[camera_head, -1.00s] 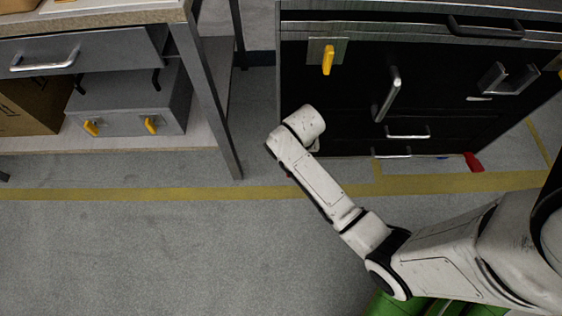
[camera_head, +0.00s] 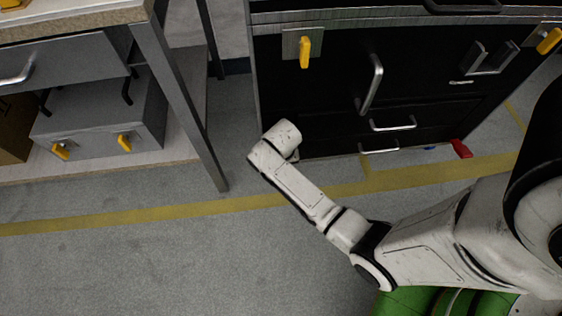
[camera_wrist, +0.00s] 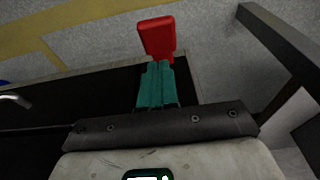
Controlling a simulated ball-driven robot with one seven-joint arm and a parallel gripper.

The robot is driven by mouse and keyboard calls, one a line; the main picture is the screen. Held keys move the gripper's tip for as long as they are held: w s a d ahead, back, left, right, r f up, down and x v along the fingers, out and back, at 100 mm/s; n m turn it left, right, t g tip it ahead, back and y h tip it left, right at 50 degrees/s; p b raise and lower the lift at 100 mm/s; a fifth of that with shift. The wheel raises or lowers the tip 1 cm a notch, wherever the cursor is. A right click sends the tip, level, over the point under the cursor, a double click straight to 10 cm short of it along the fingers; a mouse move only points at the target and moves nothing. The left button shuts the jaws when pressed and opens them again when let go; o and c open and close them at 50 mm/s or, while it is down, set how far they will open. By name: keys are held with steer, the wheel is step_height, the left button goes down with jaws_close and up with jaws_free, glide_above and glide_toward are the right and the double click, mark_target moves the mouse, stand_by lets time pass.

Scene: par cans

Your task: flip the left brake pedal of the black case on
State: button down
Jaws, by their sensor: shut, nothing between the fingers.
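The black case (camera_head: 335,95) stands at the upper right in the head view. One red brake pedal (camera_head: 461,149) shows at its lower right foot there. In the wrist view, another red pedal (camera_wrist: 156,38) sticks out at the case's bottom edge, on the table-leg side; in the head view my arm hides that spot. My gripper (camera_wrist: 160,66) has teal fingers, which are shut and empty. Their tips are right at the base of this red pedal; I cannot tell whether they touch it. The fingers are hidden in the head view.
A workbench leg (camera_head: 182,105) stands left of the case; a leg (camera_wrist: 280,45) also shows close by in the wrist view. A grey box (camera_head: 100,115) with yellow latches sits on the bench's lower shelf. A metal handle (camera_head: 372,85) juts from the case. The floor in front is clear.

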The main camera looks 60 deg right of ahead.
steer(key=f+b, duration=0.1)
steer(key=f, duration=0.2)
steer(key=f+b, duration=0.2)
steer(key=f, duration=0.1)
steer(key=shift+s+a, duration=0.15)
steer(key=shift+a, duration=0.05)
steer(key=shift+s, duration=0.1)
steer(key=shift+s+a+f+t+h, duration=0.25)
steer(key=shift+a+f+t+h, duration=0.2)
steer(key=shift+f, duration=0.25)
steer(key=shift+s+a+f, duration=0.1)
steer(key=shift+a+f, duration=0.05)
steer(key=shift+f, duration=0.25)
steer(key=shift+s+a+f, duration=0.1)
steer(key=shift+f, duration=0.3)
steer(key=shift+s+a+f, duration=0.15)
steer(key=shift+a+f, duration=0.05)
steer(key=shift+f, duration=0.85)
